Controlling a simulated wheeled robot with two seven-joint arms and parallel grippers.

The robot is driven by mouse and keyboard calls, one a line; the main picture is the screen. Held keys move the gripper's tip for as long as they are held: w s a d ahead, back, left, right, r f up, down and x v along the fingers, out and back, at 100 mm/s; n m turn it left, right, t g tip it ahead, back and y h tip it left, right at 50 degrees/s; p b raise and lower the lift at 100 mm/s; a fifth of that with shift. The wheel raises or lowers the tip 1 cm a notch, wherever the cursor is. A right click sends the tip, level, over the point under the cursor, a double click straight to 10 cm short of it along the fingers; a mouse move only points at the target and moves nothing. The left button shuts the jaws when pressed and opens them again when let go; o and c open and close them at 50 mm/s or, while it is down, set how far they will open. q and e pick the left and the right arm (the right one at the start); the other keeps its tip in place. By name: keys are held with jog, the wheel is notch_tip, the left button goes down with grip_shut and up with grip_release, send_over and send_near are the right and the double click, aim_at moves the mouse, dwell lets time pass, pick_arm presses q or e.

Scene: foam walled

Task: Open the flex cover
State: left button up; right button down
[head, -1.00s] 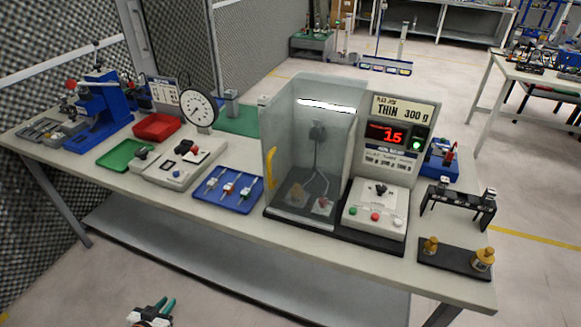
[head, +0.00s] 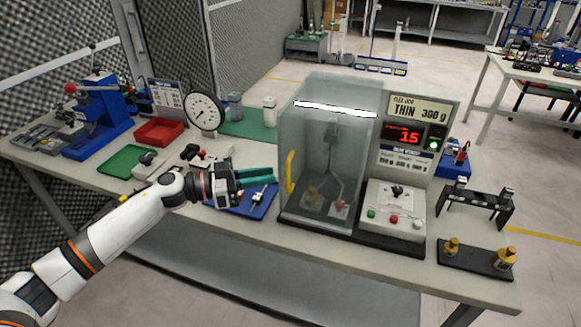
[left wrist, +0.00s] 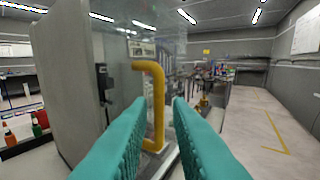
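The flex cover is a clear box-like enclosure (head: 335,130) on the workbench, and it looks shut. Its yellow handle (head: 291,172) is upright on the left front edge. In the left wrist view the yellow handle (left wrist: 157,100) shows ahead, in line with the gap between my teal fingers. My left gripper (head: 274,177) is open and empty, just left of the handle, with its fingers pointing at it. It also shows in the left wrist view (left wrist: 153,104). I cannot tell the exact gap to the handle. My right gripper is not in view.
A control box (head: 390,210) and a sign with a red display (head: 410,135) stand right of the cover. A blue tray (head: 262,208) lies under my left gripper. A dial gauge (head: 204,110), a red tray (head: 158,131) and a green tray (head: 125,160) are further left.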

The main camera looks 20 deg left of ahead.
aim_at(289, 192)
pick_arm(q)
jog(key=p+x, duration=0.1)
jog(key=x, duration=0.5)
jog(key=shift+w, duration=0.1)
grip_shut()
